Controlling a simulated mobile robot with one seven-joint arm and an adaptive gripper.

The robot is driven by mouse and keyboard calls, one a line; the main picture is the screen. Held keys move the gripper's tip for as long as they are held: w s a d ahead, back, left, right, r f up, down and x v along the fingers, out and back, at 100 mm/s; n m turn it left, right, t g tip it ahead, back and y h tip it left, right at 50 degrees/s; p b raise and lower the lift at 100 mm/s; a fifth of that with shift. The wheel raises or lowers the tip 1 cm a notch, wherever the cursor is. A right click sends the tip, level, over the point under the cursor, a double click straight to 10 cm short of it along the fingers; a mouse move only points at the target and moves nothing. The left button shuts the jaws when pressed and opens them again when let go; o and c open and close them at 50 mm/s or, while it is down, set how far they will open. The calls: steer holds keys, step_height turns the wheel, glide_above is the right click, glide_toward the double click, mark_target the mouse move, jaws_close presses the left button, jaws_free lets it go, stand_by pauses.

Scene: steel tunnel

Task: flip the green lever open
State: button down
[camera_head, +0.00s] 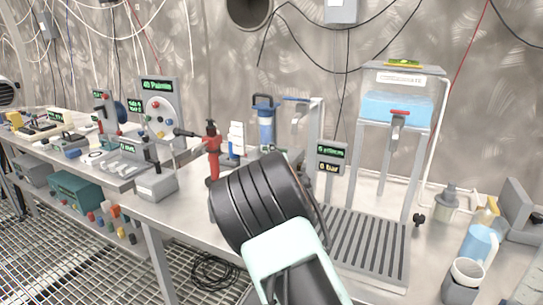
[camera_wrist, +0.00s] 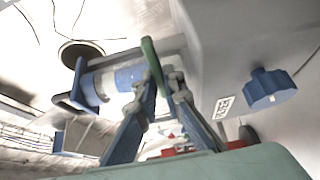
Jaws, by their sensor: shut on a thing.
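The green lever (camera_wrist: 152,62) shows in the wrist view as a narrow, tilted green bar at the tips of my gripper. My gripper (camera_wrist: 161,84) is shut on the lever, with one blue-grey finger on each side of it. Part of the lever sticks out beyond the fingertips. In the head view, my dark arm link covers this spot, and neither the lever nor the fingers can be seen there.
A blue and white cylinder (camera_wrist: 115,80) is close left of my fingers. A grey panel with a blue knob (camera_wrist: 270,88) is close on the right. In the head view, a red tool (camera_head: 212,150), a slatted drain tray (camera_head: 365,243) and a water tank (camera_head: 397,107) surround my arm.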

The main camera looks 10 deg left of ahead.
steer(key=shift+s+d+r+n+g+y+b, duration=0.1)
steer(key=shift+n+g+y+b, duration=0.1)
steer(key=shift+n+y, duration=0.25)
steer(key=shift+s+d+f+n+g+y+b, duration=0.15)
steer(key=shift+n+y+b, duration=0.1)
steer(key=shift+y, duration=0.3)
steer(key=shift+s+d+r+n+g+y+b, duration=0.1)
steer(key=shift+r+n+g+y+b, duration=0.15)
steer(key=shift+y, duration=0.25)
steer(key=shift+a+f+n+y, duration=0.1)
steer(key=shift+a+n+y, duration=0.05)
steer(key=shift+n+y, duration=0.25)
steer(key=shift+s, duration=0.1)
steer(key=c, duration=2.3)
jaws_free()
steer(key=v, duration=1.2)
